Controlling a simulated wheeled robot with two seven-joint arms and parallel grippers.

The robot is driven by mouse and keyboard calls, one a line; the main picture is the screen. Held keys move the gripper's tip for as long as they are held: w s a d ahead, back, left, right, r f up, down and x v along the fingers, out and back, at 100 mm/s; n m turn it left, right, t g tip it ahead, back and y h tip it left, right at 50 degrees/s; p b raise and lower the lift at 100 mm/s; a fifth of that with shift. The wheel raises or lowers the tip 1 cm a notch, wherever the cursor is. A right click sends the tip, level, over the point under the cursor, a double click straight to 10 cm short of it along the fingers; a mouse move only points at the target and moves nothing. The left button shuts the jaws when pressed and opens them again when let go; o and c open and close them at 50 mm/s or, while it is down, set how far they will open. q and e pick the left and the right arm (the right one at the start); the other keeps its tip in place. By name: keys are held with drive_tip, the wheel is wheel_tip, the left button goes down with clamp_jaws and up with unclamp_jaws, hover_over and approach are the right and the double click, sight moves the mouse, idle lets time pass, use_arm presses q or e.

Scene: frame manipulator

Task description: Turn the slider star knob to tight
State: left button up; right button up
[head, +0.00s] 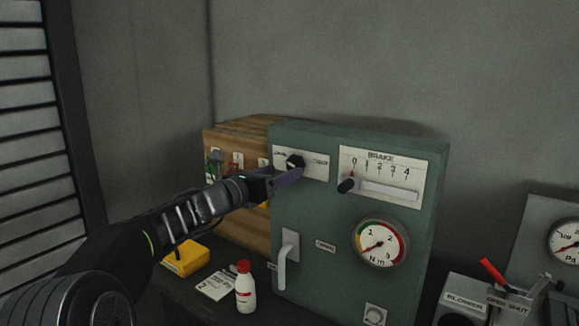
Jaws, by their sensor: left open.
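A black knob (295,161) sits on a white label plate (316,167) at the upper left of the green panel (310,215); the plate's small words are too small to read surely. My left gripper (297,173) reaches in from the left, with its purple-grey fingers just below the knob. It is open; I cannot tell whether a finger touches the knob. To the right is the BRAKE scale (380,176), numbered 0 to 4, with a black slider handle (347,185) and red pointer at the 0 end. My right gripper is not in view.
A round N m gauge (381,243) and a white lever (286,262) are lower on the panel. A wooden box (238,231) stands left of it. Blower controls (468,299) stand at right.

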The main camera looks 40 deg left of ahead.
sight(293, 167)
use_arm(q)
drive_tip(key=w+p, duration=0.1)
drive_tip(key=w, duration=0.3)
drive_tip(key=shift+d, duration=0.1)
drive_tip(key=c, duration=1.4)
